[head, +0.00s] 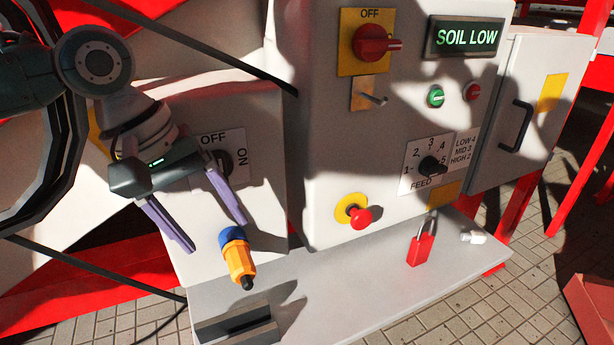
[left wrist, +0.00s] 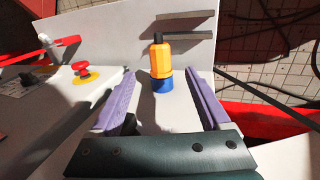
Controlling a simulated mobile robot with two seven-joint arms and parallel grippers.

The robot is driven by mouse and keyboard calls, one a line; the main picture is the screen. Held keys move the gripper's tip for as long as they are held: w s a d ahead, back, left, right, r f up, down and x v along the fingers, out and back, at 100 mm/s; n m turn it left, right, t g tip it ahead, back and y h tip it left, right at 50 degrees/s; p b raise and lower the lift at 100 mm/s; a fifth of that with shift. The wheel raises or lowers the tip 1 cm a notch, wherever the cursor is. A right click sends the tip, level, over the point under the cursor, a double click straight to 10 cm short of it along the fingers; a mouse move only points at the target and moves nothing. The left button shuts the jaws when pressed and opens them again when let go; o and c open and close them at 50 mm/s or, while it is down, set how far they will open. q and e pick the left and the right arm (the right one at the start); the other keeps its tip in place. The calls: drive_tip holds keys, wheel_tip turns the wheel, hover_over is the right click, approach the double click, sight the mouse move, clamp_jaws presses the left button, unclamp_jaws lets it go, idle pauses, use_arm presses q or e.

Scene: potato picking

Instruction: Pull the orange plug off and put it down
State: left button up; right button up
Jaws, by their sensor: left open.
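The orange plug (head: 239,262) has a dark tip and sits on a blue collar (head: 232,236) that sticks out from the front of the white box (head: 205,270). In the left wrist view the plug (left wrist: 160,60) stands out ahead, roughly centred between my fingers, with the blue collar (left wrist: 162,84) nearer. My left gripper (head: 217,236) is open and empty, its purple fingers pointing toward the plug. In the left wrist view the fingers of my left gripper (left wrist: 160,82) lie either side of the collar, apart from it. My right gripper is not in view.
A grey shelf (head: 350,300) juts out below, with a dark slotted holder (head: 237,328) at its near left and a red padlock (head: 420,245) farther right. A red stop button (head: 358,216) and a rotary switch (head: 222,162) are nearby. The shelf's middle is clear.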

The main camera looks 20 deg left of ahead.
sight(239, 267)
use_arm(q)
drive_tip(key=b+x, duration=0.3)
drive_tip(key=x, duration=0.5)
drive_tip(key=shift+d+f, duration=0.1)
clamp_jaws()
idle(0.4)
drive_tip(key=c, duration=0.7)
unclamp_jaws()
clamp_jaws()
drive_tip(key=shift+s+d+p, duration=0.25)
drive_tip(key=shift+p, duration=0.3)
drive_tip(key=shift+s+d+p, duration=0.25)
drive_tip(key=shift+p, duration=0.1)
drive_tip(key=shift+s+d+p, duration=0.95)
drive_tip(key=shift+d+p, duration=0.15)
drive_tip(key=shift+p, duration=0.5)
